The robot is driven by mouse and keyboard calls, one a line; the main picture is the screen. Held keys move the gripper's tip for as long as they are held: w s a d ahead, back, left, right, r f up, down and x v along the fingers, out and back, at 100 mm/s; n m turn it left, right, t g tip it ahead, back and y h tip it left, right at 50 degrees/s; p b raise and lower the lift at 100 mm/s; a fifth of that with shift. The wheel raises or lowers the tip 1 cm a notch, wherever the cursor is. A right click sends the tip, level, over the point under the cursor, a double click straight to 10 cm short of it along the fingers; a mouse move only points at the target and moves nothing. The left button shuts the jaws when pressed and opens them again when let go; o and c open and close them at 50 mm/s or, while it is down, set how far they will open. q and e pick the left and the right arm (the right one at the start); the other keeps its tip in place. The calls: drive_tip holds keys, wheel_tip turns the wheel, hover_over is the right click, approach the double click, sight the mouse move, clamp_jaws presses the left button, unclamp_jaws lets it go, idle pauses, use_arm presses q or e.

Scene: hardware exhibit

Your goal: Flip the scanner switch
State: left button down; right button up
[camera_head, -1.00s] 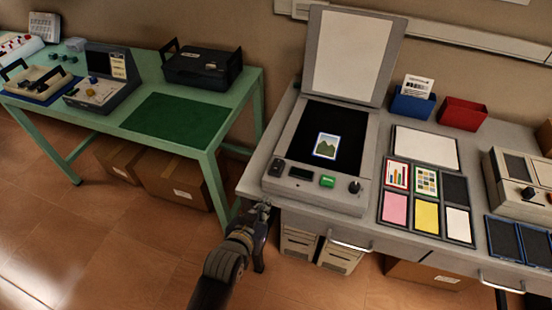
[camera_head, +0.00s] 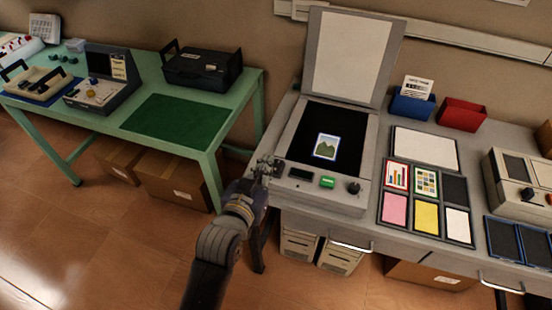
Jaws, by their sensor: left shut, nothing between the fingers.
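The grey scanner (camera_head: 318,198) stands on the grey desk with its lid (camera_head: 348,55) raised. A picture card (camera_head: 326,146) with a green hill lies on its black glass. Its front panel has a small dark display (camera_head: 300,174), a green button (camera_head: 327,182) and a dark knob (camera_head: 354,188). My left gripper (camera_head: 268,167) is shut and empty at the panel's left end. It covers the dark switch there, so I cannot tell the switch's position or whether the fingers touch it. My right gripper is out of view.
Right of the scanner lies a tray of coloured cards (camera_head: 426,238). Blue (camera_head: 410,106) and red (camera_head: 463,114) bins stand behind it. A grey device (camera_head: 518,180) is at the far right. A green table (camera_head: 180,122) stands to the left, with floor between.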

use_arm(q)
drive_tip(key=p, duration=0.1)
hover_over(277, 167)
drive_tip(key=shift+s+a+f, duration=0.1)
drive_tip(key=shift+s+f, duration=0.1)
drive_tip(key=shift+f, duration=0.25)
drive_tip(key=shift+s+a+f, duration=0.1)
drive_tip(key=shift+s+f, duration=0.1)
drive_tip(key=shift+f, duration=0.25)
drive_tip(key=f, duration=0.3)
drive_tip(key=shift+w+d+f, duration=0.1)
drive_tip(key=shift+w+f, duration=0.05)
drive_tip(key=shift+w, duration=0.1)
drive_tip(key=shift+f+p, duration=0.3)
drive_tip(key=shift+f, duration=0.2)
drive_tip(key=p, duration=0.2)
drive_tip(key=shift+w+r+g+p, duration=0.1)
drive_tip(key=shift+w+g+p, duration=0.05)
drive_tip(key=shift+g+p, duration=0.2)
drive_tip(key=shift+f, duration=0.35)
drive_tip(key=shift+w+d+b, duration=0.1)
drive_tip(key=shift+w+b, duration=0.05)
drive_tip(key=shift+b, duration=0.15)
